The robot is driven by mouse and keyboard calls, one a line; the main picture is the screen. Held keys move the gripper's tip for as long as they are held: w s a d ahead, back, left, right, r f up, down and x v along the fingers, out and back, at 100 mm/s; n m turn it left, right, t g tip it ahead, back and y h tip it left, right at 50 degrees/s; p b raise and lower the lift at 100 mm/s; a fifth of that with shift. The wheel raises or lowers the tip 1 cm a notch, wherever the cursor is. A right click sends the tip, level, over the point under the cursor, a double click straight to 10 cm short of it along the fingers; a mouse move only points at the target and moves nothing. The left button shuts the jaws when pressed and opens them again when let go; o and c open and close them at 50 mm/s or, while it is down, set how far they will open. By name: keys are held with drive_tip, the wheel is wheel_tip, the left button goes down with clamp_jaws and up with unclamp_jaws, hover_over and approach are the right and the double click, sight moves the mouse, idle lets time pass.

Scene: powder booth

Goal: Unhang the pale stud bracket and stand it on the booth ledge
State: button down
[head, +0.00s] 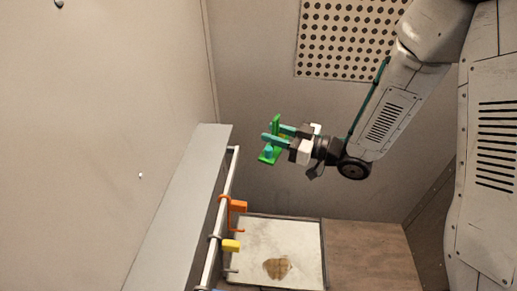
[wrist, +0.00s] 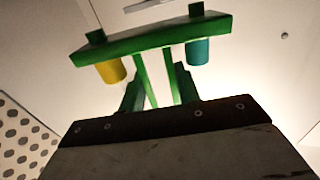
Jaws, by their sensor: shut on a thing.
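My gripper (head: 275,136) is shut on a green bracket (head: 267,157) and holds it in the air, right of the rail and clear of it. The bracket has a flat bar, which shows across the top of the wrist view (wrist: 150,40). A yellow stud (wrist: 112,70) and a teal stud (wrist: 199,52) stick out of this bar. The gripper's fingers partly hide the bracket's stem. The booth ledge (head: 178,205) is a long grey shelf at the left of the head view, and it looks bare. I see no pale bracket.
A pale metal rail (head: 229,178) runs along the ledge's right side. An orange piece (head: 238,206) and a yellow piece (head: 231,245) hang on it. Below lies a whitish panel (head: 300,240) with a brown patch. A perforated panel (head: 345,40) is on the back wall.

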drive_tip(key=s+a+r+n+g+y, duration=0.1)
drive_tip(key=s+a+r+n+g, duration=0.15)
drive_tip(key=s+g, duration=0.3)
drive_tip(key=s+a+r+n+g, duration=0.2)
drive_tip(key=s+r+n+g, duration=0.15)
drive_tip(key=s+g, duration=0.2)
drive_tip(key=shift+n, duration=0.4)
drive_tip(key=a+f, duration=0.1)
drive_tip(key=a, duration=0.4)
drive_tip(key=a+f, duration=0.1)
drive_tip(key=a, duration=0.4)
drive_tip(key=a+f, duration=0.1)
drive_tip(key=a, duration=0.4)
drive_tip(key=shift+w+a+f, duration=0.2)
drive_tip(key=shift+w+a, duration=0.1)
drive_tip(key=shift+a, duration=0.05)
drive_tip(key=shift+a+f, duration=0.15)
drive_tip(key=shift+f, duration=1.4)
drive_tip(key=c, duration=0.9)
unclamp_jaws()
